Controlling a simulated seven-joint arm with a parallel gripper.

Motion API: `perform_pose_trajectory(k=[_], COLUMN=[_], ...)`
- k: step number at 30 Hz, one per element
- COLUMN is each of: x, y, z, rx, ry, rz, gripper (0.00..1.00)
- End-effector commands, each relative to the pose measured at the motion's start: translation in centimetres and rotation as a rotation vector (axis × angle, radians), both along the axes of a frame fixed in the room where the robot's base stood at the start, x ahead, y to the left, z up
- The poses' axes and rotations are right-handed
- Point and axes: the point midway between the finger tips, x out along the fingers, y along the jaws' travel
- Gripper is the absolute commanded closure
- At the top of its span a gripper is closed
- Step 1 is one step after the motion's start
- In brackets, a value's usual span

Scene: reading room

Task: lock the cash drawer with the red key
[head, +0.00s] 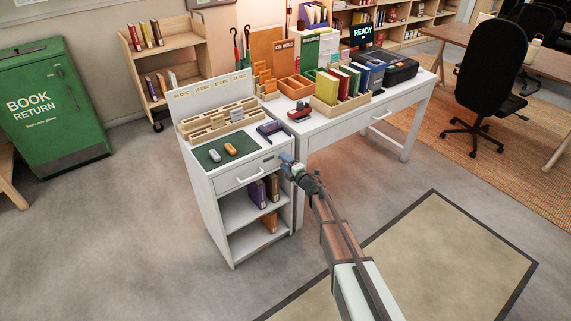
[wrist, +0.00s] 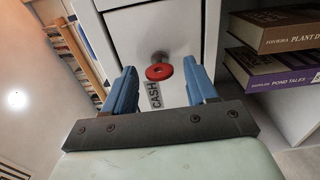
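The red key (wrist: 160,72) has a round red head on a metal stem that meets the drawer front in the wrist view. A small label reading CASH (wrist: 154,95) shows beside it. The cash drawer (head: 222,184) is a white drawer with a bar handle at the top of the cabinet, and it looks closed. My gripper (head: 284,158) is at the right end of the drawer front. In the wrist view my gripper (wrist: 160,84) is open, its blue fingers on either side of the key head with gaps to both. The key is hidden in the head view.
The white cabinet (head: 214,220) has open shelves with books (wrist: 285,78) below the drawer. On its top are a green mat (head: 212,157) and a stamp rack (head: 215,122). A white desk (head: 330,127) with book trays adjoins on the right. The floor in front is clear.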

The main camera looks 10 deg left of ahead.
Motion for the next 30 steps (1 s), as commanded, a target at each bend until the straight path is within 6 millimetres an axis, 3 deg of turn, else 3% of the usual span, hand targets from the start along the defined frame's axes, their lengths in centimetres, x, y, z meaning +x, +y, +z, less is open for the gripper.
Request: perform_pose_trajectory(k=[11, 30], x=[-0.7, -8.5], y=[-0.6, -8.4], z=[0.0, 0.1], rx=[0.001, 0.000], ry=[0.001, 0.001], rz=[0.000, -0.001], gripper=[0.43, 0.43])
